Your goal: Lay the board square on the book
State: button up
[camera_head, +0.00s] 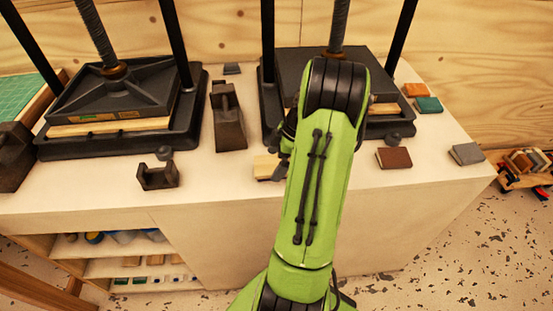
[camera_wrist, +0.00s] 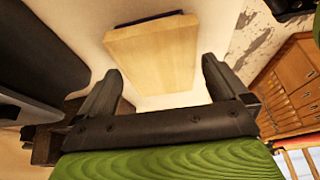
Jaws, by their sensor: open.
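A pale wood board (camera_wrist: 153,58) lies ahead of my fingers in the wrist view, with a thin dark strip along its far edge. My gripper (camera_wrist: 160,72) is open, its two dark fingers spread toward the board's near end; nothing is held. In the head view a small pale block (camera_head: 266,166) lies on the bench left of my green arm; it appears to be the same board. My arm hides most of my gripper there. Small books lie on the right: brown (camera_head: 394,157), grey (camera_head: 466,153), teal (camera_head: 429,105) and orange (camera_head: 415,90). I cannot tell which one the task means.
A dark screw press (camera_head: 118,98) stands at the left with a wood board in it. A second press (camera_head: 290,62) stands behind my arm. A dark metal weight (camera_head: 228,118) and a notched block (camera_head: 157,176) stand on the bench (camera_head: 220,190). The front right of the bench is clear.

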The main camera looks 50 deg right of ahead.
jog(key=shift+r, duration=0.3)
jog(key=p+v, duration=0.3)
jog(key=v, duration=0.9)
notch_tip(320, 180, up, 3)
send_over(272, 168)
jog(key=w+a+r+m+h, duration=0.1)
jog(key=w+a+r, duration=0.1)
jog(key=a, duration=0.4)
jog(key=w+a+r+m+h, duration=0.1)
jog(key=a+r+m, duration=0.15)
jog(key=a, duration=0.35)
jog(key=s+a+r+m, duration=0.1)
jog(key=s+a, duration=0.1)
jog(key=a, duration=0.4)
jog(key=s+a+r+m, duration=0.1)
jog(key=s+a+r, duration=0.1)
jog(key=a, duration=0.4)
jog(key=s+a+f+m+t, duration=0.1)
jog(key=s+a, duration=0.3)
jog(key=s, duration=0.4)
jog(key=shift+a+f+m+t+h, duration=0.15)
jog(key=shift+a+m+t+h, duration=0.25)
jog(key=shift+m+t, duration=0.35)
